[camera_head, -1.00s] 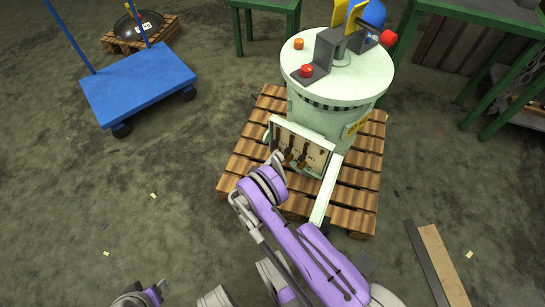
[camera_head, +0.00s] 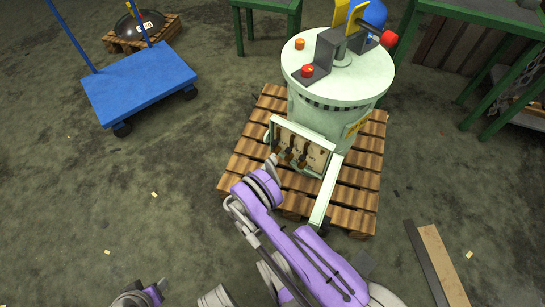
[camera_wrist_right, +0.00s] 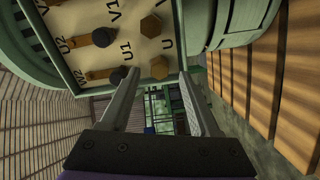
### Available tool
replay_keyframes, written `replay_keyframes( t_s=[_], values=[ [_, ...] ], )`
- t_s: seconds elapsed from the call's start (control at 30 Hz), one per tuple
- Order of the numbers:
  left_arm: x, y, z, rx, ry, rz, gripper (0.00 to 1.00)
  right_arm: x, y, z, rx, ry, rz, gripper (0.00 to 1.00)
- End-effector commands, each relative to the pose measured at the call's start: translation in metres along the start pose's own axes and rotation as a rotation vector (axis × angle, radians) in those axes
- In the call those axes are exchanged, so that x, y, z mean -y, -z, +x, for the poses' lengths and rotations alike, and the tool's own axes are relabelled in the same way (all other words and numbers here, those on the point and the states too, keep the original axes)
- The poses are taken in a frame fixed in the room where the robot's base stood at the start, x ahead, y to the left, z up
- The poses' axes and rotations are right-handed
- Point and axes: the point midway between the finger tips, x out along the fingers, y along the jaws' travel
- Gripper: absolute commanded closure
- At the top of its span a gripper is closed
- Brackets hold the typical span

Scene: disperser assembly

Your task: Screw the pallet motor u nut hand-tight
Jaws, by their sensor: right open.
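The pallet motor (camera_head: 325,100) is a pale green upright drum standing on a wooden pallet (camera_head: 362,190). Its open terminal box (camera_head: 302,146) faces me; the board (camera_wrist_right: 140,45) fills the top of the right wrist view. Two brass hex nuts show there; the lower one (camera_wrist_right: 159,67), just below the U label, appears to be the u nut. The other hex nut (camera_wrist_right: 151,26) is above it. My right gripper (camera_wrist_right: 160,82) is open and empty, its fingers just below the u nut and apart from it. In the head view the right gripper (camera_head: 271,162) is at the box's lower left.
Black round nuts (camera_wrist_right: 119,75) with copper bars sit left of the hex nuts. A blue cart (camera_head: 138,82) stands left; green tables (camera_head: 480,20) are behind. Boards (camera_head: 440,262) lie on the right floor.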

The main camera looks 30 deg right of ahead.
Motion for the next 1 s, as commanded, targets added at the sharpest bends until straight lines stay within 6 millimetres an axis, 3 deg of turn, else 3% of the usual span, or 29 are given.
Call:
replay_keyframes(
  t_s=[0.2, 0.4, 1.0],
  values=[
    [0.0, 0.001, -0.008, 0.0, 0.0, 0.0, 0.5, 0.0, 0.001, -0.047, -0.003, 0.002, 0.001, 0.38],
    [0.0, 0.002, -0.011, 0.0, 0.0, 0.0, 0.5, 0.0, 0.0, -0.072, -0.001, 0.001, 0.001, 0.38],
    [0.0, 0.002, -0.011, 0.0, 0.0, 0.0, 0.5, 0.0, 0.0, -0.077, 0.0, 0.0, 0.0, 0.38]
  ],
)
